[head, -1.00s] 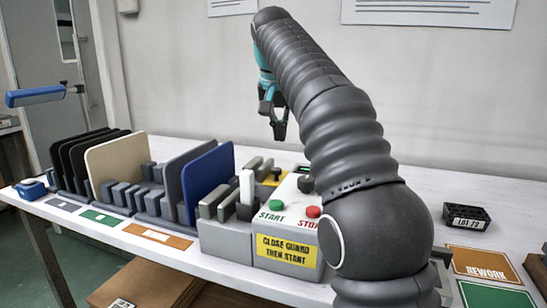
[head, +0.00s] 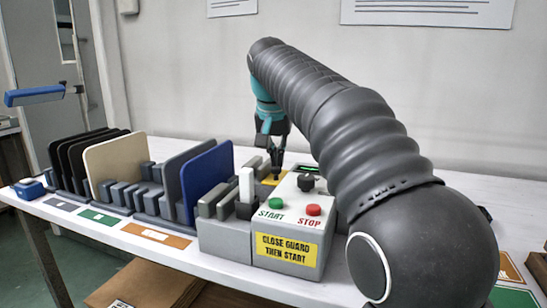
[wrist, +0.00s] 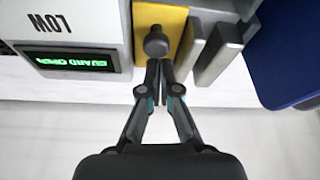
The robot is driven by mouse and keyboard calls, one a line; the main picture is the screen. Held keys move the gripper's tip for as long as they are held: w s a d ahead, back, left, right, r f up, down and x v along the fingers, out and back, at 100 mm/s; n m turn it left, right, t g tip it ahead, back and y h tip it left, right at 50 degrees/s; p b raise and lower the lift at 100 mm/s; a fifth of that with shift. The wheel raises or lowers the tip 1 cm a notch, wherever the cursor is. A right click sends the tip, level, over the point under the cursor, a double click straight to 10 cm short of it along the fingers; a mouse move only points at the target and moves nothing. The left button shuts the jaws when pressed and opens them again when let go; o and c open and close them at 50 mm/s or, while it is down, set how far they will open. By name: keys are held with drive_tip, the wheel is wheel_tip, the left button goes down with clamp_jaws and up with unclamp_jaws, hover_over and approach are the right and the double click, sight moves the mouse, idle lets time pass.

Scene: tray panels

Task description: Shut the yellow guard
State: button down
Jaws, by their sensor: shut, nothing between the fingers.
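The yellow guard (wrist: 165,18) is a flat panel with a dark round knob (wrist: 155,42), between the control box and grey slotted blocks. In the head view only a small yellow patch of the guard (head: 271,180) shows, partly hidden by my gripper. My gripper (wrist: 160,68) is shut and empty, its fingertips right by the knob at the guard's edge; I cannot tell whether they touch it. In the head view my gripper (head: 276,174) points down at the back of the control box (head: 300,215). The box's display (wrist: 70,60) reads GUARD OPEN.
The box carries a green START button (head: 276,204), a red STOP button (head: 313,210) and a black knob (head: 306,182). A blue panel (head: 209,175) and other upright panels stand in the rack to the left. Bare table lies behind the box.

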drive_tip(key=s+a, duration=0.1)
drive_tip(key=s, duration=0.1)
drive_tip(key=s+a+b, duration=0.1)
drive_tip(key=s, duration=0.2)
drive_tip(key=s+a, duration=0.1)
drive_tip(key=s, duration=0.2)
drive_tip(key=shift+a+b, duration=0.15)
drive_tip(key=shift+b, duration=0.2)
